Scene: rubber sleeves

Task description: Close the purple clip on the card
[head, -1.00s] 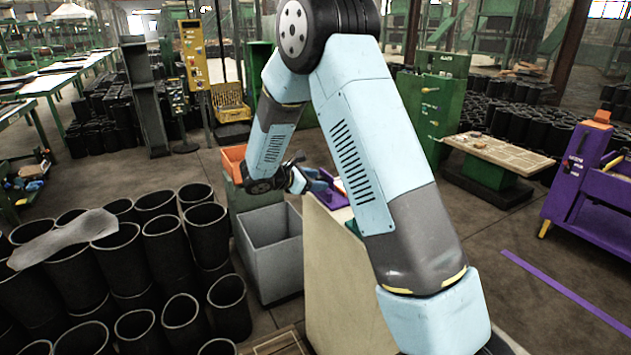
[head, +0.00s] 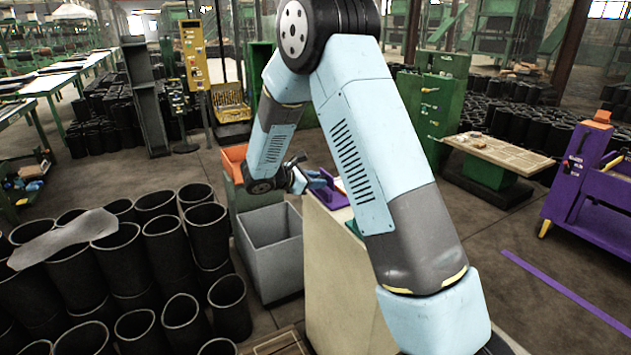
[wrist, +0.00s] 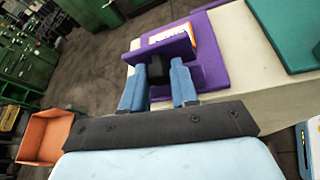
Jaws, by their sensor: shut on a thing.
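The purple clip (wrist: 164,50) stands on a purple base at the edge of a pale bench top in the wrist view. A card (wrist: 170,35), white with orange and purple print, shows behind its upright plate. My gripper (wrist: 157,75) has its two blue fingers on either side of a black block (wrist: 158,70) at the near side of the clip, and is shut on it. The block looks like part of the clip. Whether the clip's plates touch the card I cannot tell. In the head view, my gripper (head: 306,181) is beside the purple clip (head: 327,199), small and partly hidden by my arm.
A green mat (wrist: 285,35) lies on the bench to the right. An orange bin (wrist: 45,137) stands at lower left. In the head view, a grey open bin (head: 270,240) and several black rubber sleeves (head: 120,245) stand left of the pale bench (head: 340,275).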

